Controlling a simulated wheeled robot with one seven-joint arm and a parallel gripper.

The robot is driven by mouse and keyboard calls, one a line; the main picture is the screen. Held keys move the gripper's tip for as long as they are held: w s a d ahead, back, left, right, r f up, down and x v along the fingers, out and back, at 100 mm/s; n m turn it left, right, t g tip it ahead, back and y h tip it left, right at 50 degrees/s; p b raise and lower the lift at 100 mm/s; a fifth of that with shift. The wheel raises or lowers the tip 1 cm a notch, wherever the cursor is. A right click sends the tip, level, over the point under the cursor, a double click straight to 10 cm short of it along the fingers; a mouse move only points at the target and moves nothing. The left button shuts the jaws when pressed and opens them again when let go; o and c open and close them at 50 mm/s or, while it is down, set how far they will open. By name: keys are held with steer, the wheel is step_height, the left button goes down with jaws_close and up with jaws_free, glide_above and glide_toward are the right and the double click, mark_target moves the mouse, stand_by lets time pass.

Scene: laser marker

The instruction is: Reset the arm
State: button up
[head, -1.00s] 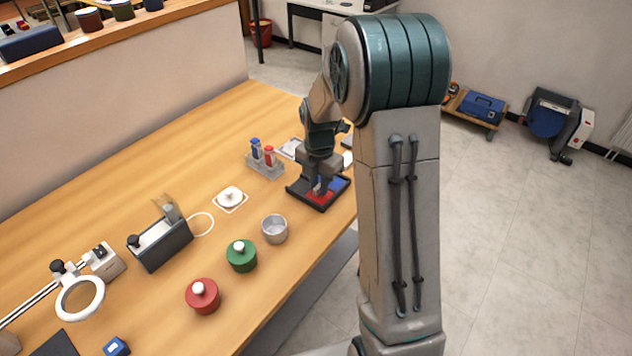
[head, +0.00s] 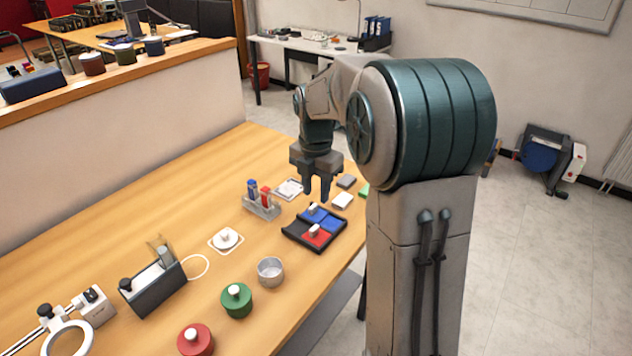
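My gripper (head: 318,192) hangs pointing down above the far right part of the wooden table (head: 215,190). Its two fingers are apart with nothing between them, so it is open and empty. Below it is a black tray (head: 331,240) with blue and red sections. A white-topped piece stands on the blue part (head: 331,220) and another on the red part (head: 319,239). My gripper is clear of the tray and its pieces. My arm comes in from the right.
A rack (head: 262,208) with blue and red bottles stands left of the tray. A metal cup (head: 271,271), a green jar (head: 236,303) and a red jar (head: 196,340) stand along the near edge. A white dish (head: 226,239) and a dark holder (head: 155,287) stand further left.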

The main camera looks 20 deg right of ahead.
steer(key=shift+r, duration=1.05)
steer(key=s+a+m+t, duration=0.1)
steer(key=s+a+m, duration=0.1)
steer(key=s+m, duration=0.9)
steer(key=s+a+m+t, duration=0.1)
steer(key=s+m+t, duration=0.1)
steer(key=s+m, duration=1)
steer(key=shift+a+f+m, duration=0.25)
steer(key=shift+a+m, duration=0.1)
steer(key=shift+m, duration=0.75)
